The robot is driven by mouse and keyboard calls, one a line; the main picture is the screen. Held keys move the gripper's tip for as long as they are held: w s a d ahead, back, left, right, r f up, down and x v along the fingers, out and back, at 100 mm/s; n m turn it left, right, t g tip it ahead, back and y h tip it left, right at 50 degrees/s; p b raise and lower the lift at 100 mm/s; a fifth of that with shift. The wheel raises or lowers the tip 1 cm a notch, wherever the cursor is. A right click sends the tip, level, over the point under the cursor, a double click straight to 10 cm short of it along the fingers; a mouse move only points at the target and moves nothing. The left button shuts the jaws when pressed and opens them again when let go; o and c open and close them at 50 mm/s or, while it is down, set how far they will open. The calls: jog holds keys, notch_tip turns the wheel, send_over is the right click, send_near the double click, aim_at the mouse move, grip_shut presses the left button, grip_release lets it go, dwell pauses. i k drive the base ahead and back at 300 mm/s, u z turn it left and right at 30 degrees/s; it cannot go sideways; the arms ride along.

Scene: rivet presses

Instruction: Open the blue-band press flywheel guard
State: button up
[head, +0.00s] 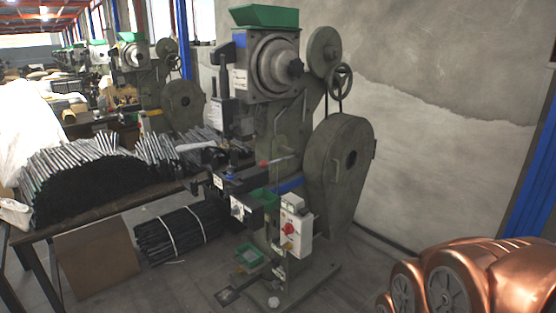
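The guard looks shut against the press. It has a dark round hole (351,160) near its centre and a small tab (374,148) on its right edge. The guard's hinge side cannot be made out. My gripper is not in view; only a copper-coloured part of my own body shows at the lower right.
A control box (292,229) with a red button is at the press's front. A table (115,203) piled with metal rods is at left, with bundled rods (180,232) beneath. A second press (160,85) stands behind. A grey wall (440,130) is at right; floor before it looks clear.

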aim_at(342, 188)
jog(key=u, duration=0.1)
jog(key=i, duration=1.5)
jog(key=u, duration=0.1)
